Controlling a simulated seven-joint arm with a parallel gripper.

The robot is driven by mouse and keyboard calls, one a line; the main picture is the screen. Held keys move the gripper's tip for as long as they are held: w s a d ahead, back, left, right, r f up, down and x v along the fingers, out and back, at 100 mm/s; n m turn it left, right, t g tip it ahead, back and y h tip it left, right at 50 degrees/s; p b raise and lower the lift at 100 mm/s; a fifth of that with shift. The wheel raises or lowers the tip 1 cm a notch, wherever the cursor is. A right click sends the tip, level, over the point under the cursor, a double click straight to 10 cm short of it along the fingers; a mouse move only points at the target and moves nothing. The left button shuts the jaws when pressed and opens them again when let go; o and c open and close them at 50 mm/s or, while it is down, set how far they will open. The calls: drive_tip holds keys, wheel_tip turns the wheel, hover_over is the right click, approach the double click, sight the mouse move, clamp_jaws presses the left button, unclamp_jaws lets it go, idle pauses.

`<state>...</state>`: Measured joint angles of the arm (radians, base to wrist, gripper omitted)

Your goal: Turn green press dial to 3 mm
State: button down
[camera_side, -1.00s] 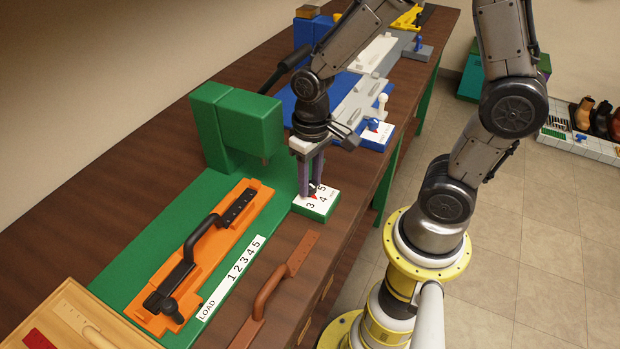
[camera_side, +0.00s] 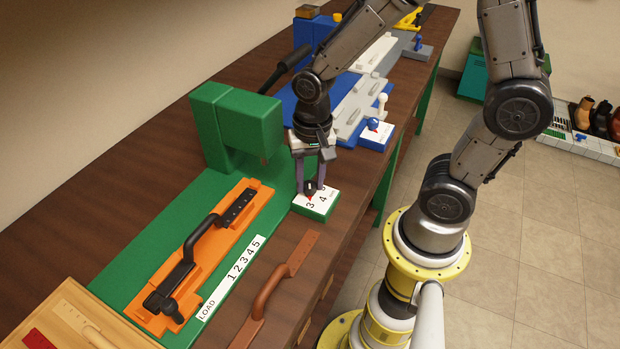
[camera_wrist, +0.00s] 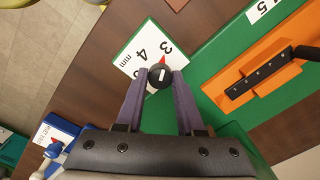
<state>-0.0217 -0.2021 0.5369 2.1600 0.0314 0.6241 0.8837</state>
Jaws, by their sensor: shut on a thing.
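The green press (camera_side: 235,125) stands on the bench with its green base plate. Its dial is a black knob (camera_wrist: 160,76) on a white-topped green block with the numbers 3, 4 and mm showing; the dial plate (camera_side: 318,203) also shows in the side view. In the wrist view the red pointer (camera_wrist: 163,59) is beside the knob on the side of the 3, between the 3 and the 4 or close to the 3; I cannot tell exactly. My gripper (camera_wrist: 159,80) is shut on the knob, one purple finger on each side. In the side view my gripper (camera_side: 311,188) partly covers the dial.
An orange fixture (camera_side: 205,250) with a black handle lies on the green base beside a LOAD strip (camera_side: 232,277) numbered 1 to 5. A brown handle (camera_side: 272,290) lies in front. A blue press's dial block (camera_side: 376,134) stands farther back.

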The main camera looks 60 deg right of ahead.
sight(312, 184)
drive_tip(key=shift+r, duration=0.1)
idle(0.4)
drive_tip(key=c, duration=0.5)
unclamp_jaws()
wheel_tip(312, 184, up, 14)
drive_tip(key=shift+s+d+f, duration=0.15)
drive_tip(key=s+n+t, duration=0.1)
drive_tip(key=s+n, duration=0.2)
drive_tip(key=s+r+n+t, duration=0.1)
drive_tip(key=s+n+t, duration=0.1)
drive_tip(key=n, duration=0.1)
drive_tip(key=s+r+n+t, duration=0.1)
drive_tip(key=s+n+t, duration=0.1)
drive_tip(key=s+n, duration=0.1)
drive_tip(key=shift+s+d+n, duration=0.35)
drive_tip(key=shift+n, duration=0.25)
